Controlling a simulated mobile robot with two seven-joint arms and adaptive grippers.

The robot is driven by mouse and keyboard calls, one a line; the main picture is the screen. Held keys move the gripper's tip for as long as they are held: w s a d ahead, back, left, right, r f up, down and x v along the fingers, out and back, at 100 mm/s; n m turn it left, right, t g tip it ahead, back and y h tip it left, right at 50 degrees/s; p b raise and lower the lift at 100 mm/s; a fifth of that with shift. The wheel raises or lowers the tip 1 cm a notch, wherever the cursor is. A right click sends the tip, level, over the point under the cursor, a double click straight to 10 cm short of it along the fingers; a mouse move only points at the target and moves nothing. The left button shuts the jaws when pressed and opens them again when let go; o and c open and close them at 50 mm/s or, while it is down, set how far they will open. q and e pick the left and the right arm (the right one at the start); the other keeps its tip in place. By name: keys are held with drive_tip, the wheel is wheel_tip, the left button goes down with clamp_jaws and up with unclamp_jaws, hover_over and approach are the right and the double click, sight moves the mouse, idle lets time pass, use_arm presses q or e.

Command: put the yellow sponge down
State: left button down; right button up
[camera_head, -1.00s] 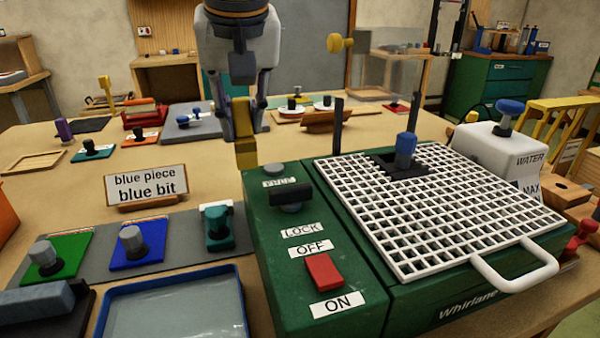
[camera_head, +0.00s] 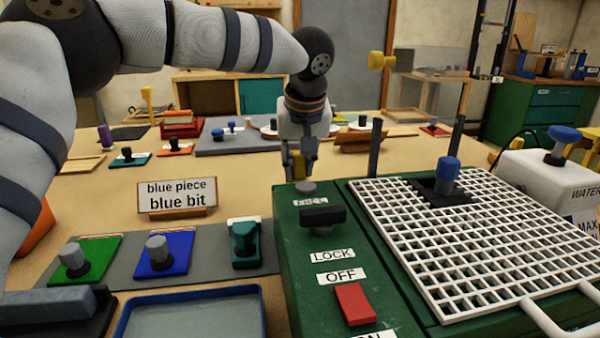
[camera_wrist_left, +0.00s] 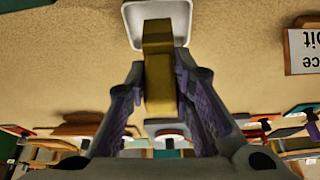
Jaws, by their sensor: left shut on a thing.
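My left gripper (camera_head: 299,168) is shut on the yellow sponge (camera_head: 298,160), behind the green grinder (camera_head: 305,255). In the left wrist view the sponge (camera_wrist_left: 158,75) is a dull yellow block between the two fingers, its end sticking out past the tips. A white, square, rimmed dish (camera_wrist_left: 184,18) shows beyond that end, partly covered by the sponge. I cannot tell whether the sponge touches the dish. The grinder hides this spot in the head view. My right gripper is not in view.
The grinder's white grid (camera_head: 480,240) carries a blue-topped bit (camera_head: 447,172). A "blue piece / blue bit" sign (camera_head: 177,195) stands left. A grey strip with green, blue and teal items and a blue-rimmed tray (camera_head: 135,310) lie in front. Bare table lies around the sign.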

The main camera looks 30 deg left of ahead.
use_arm(q)
drive_tip(key=shift+f, duration=0.8)
drive_tip(key=shift+f, duration=0.15)
drive_tip(key=c, duration=1.4)
unclamp_jaws()
drive_tip(key=v, duration=1.2)
drive_tip(key=shift+r, duration=0.2)
